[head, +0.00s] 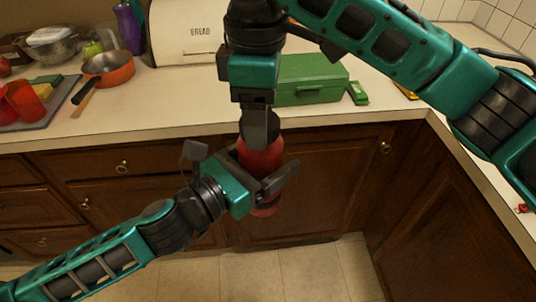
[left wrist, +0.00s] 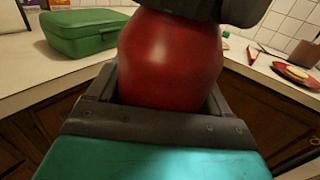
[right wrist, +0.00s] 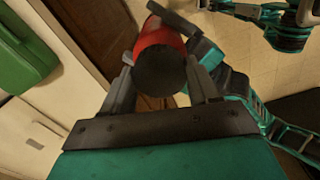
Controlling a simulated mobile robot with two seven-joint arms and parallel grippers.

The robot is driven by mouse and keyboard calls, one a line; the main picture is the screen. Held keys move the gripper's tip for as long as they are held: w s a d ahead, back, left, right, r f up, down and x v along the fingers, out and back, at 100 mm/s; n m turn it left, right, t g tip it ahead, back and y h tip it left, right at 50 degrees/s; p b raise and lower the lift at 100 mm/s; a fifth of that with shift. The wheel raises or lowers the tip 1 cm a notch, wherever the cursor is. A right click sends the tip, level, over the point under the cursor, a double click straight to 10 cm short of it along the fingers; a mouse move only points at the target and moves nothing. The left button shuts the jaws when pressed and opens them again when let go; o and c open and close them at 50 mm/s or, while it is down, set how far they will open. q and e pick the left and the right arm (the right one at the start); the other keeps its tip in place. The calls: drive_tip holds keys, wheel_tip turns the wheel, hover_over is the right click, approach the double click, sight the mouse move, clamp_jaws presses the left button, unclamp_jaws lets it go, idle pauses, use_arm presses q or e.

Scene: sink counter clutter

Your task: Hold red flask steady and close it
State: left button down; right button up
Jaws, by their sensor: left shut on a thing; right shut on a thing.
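The red flask (head: 262,160) is held upright in the air in front of the counter. My left gripper (head: 270,182) is shut around its body from the left. In the left wrist view the flask's red body (left wrist: 170,60) fills the space between the fingers. My right gripper (head: 260,132) points down from above and is shut at the flask's top. In the right wrist view a dark round lid (right wrist: 160,72) sits between its fingers, over the red body (right wrist: 156,36). The seam between lid and flask is hidden, so how tightly they meet cannot be told.
On the counter (head: 180,105) behind are a green box (head: 310,78), a bread bin (head: 185,32), an orange pan (head: 108,70) and a tray with red cups (head: 22,98). The counter's front edge and cabinets (head: 330,180) lie behind the flask.

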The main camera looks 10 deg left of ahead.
drive_tip(key=m, duration=0.9)
drive_tip(key=shift+m, duration=0.3)
drive_tip(key=m, duration=0.3)
drive_tip(key=shift+m, duration=0.4)
drive_tip(key=m, duration=0.5)
drive_tip(key=shift+m, duration=0.3)
drive_tip(key=m, duration=0.6)
drive_tip(key=shift+f, duration=0.1)
drive_tip(key=o, duration=1.3)
drive_tip(key=shift+c, duration=0.2)
wheel_tip(320, 180, up, 12)
